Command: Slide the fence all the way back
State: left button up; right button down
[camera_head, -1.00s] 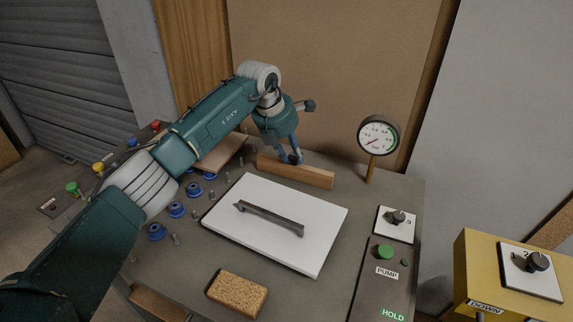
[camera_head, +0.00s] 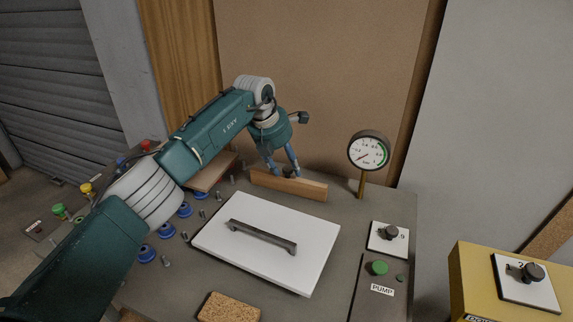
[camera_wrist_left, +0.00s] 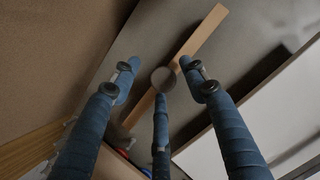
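The fence (camera_head: 288,184) is a long light-wood bar standing on the grey press table, behind the white plate. My left gripper (camera_head: 283,169) is at the fence, pointing down, with its fingers apart; the fence hides the fingertips in the head view. In the left wrist view the fence (camera_wrist_left: 204,38) runs diagonally between the spread blue fingers (camera_wrist_left: 163,88). A round grey piece (camera_wrist_left: 163,79) shows over the middle of the bar; I cannot tell what it belongs to. I cannot tell whether any finger touches the fence. My right gripper is out of view.
The white plate with a dark handle (camera_head: 263,237) lies in front of the fence. A pressure gauge (camera_head: 368,151) stands on a post to the fence's right. A cork block (camera_head: 229,308) lies at the front. Blue knobs and pegs line the left. A brown panel (camera_head: 320,80) rises behind.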

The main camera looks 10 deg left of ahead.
pick_arm(q)
jog(key=v, duration=1.2)
